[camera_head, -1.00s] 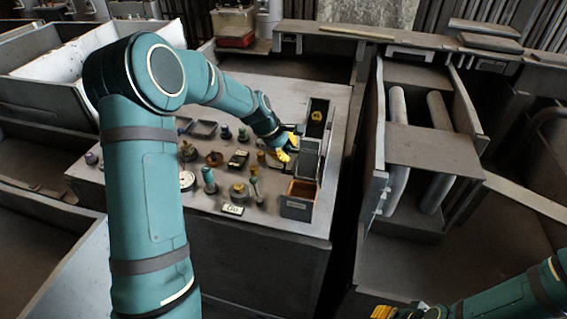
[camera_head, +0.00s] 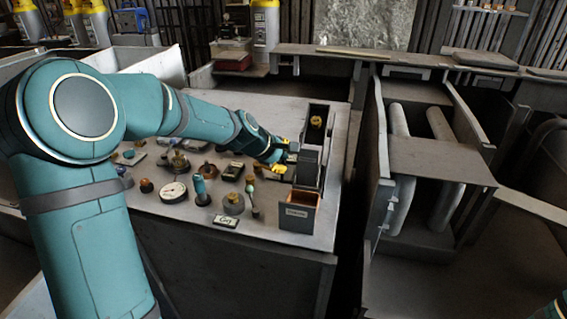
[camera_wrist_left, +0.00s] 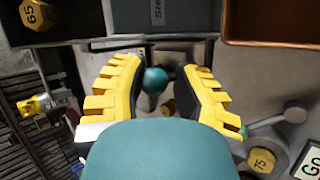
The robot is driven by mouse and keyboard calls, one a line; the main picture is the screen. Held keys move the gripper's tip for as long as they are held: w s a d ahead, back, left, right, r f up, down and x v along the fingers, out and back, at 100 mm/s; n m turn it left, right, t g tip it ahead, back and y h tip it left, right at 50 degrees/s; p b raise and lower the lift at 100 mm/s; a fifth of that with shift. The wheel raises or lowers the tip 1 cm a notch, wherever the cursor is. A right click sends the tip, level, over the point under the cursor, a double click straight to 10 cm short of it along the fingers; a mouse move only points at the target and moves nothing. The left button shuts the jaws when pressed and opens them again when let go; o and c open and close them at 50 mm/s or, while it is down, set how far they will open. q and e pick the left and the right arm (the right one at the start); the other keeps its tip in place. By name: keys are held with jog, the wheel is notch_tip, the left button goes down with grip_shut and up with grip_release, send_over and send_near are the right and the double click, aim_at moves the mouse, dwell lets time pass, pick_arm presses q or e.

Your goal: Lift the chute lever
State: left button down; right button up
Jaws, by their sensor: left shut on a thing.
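The chute lever shows in the left wrist view as a teal ball knob (camera_wrist_left: 155,80) on a dark stem, in front of a grey box with a partly hidden label. My left gripper (camera_wrist_left: 166,76) has its yellow fingers on both sides of the knob and is shut on it. In the head view my left gripper (camera_head: 281,160) is at the left side of the grey chute box (camera_head: 308,168), and the lever is hidden by it there. My right gripper is out of view; only a bit of my right arm shows at the lower right corner.
A dark tall slot (camera_head: 317,120) with a yellow weight is behind the box. An orange-lined bin (camera_head: 298,212) stands in front. A gap separates the bench from the grey roller frame.

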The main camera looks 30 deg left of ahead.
pick_arm(q)
jog(key=shift+s+f, duration=0.25)
jog(key=shift+f, duration=0.25)
jog(key=shift+c, duration=1.8)
grip_release()
jog(key=shift+s+a+r, duration=0.1)
jog(key=shift+r, duration=0.15)
jog(key=shift+r, duration=0.1)
jog(key=shift+r, duration=0.2)
jog(key=v, duration=1.1)
jog(key=shift+s, duration=0.25)
jog(key=shift+r, duration=0.1)
